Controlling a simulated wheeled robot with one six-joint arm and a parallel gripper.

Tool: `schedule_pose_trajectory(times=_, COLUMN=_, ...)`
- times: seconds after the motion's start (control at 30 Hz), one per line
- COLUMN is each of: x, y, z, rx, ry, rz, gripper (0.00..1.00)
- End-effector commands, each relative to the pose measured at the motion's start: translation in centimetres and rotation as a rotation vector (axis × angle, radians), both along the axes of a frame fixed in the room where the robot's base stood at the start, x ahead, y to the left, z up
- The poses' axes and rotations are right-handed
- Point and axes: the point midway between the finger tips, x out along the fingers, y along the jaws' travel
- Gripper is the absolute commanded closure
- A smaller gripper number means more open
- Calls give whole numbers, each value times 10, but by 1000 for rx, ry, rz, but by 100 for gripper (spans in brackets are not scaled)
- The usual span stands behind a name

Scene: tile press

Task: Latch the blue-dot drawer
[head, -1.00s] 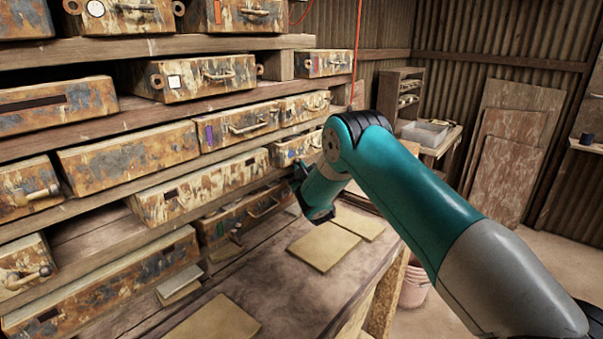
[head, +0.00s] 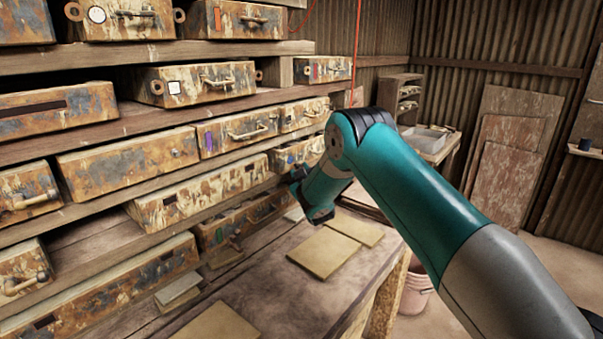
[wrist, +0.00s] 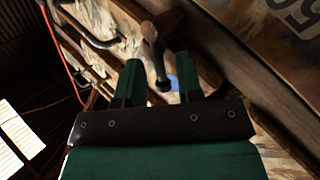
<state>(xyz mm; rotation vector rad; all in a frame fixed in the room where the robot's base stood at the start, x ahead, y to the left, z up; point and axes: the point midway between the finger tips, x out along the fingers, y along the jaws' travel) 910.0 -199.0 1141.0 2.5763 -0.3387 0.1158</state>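The blue-dot drawer (head: 283,158) is a rusty, paint-worn box on the shelf behind my gripper, partly hidden by my arm in the head view. My gripper (head: 300,181) is beside its front, below the level of the arm's elbow. In the wrist view my gripper (wrist: 159,75) has its two green fingers apart. A dark metal lever (wrist: 158,65) with a rounded end shows between the fingertips; contact cannot be told. A patch of blue (wrist: 186,70), likely the dot, shows behind the right finger. The head view does not show the lever clearly.
Several rusty drawers fill the shelves at left, including a purple-marked drawer (head: 238,126) and a green-marked one (head: 222,234). Flat tiles (head: 323,251) lie on the bench below. A red cord (head: 356,60) hangs behind my arm. The floor at right is open.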

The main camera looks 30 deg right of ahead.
Motion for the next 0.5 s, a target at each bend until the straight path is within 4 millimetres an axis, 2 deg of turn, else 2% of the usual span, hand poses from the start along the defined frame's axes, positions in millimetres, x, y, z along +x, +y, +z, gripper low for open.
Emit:
schedule_pose_trajectory(times=0.27, x=-4, y=1, z=-5, rx=1, ry=6, rz=0, gripper=64)
schedule_pose_trajectory(times=0.37, x=-13, y=3, z=-8, rx=0, ry=6, rz=-2, gripper=64)
schedule_pose_trajectory(times=0.5, x=-36, y=9, z=-16, rx=-2, ry=6, rz=1, gripper=64)
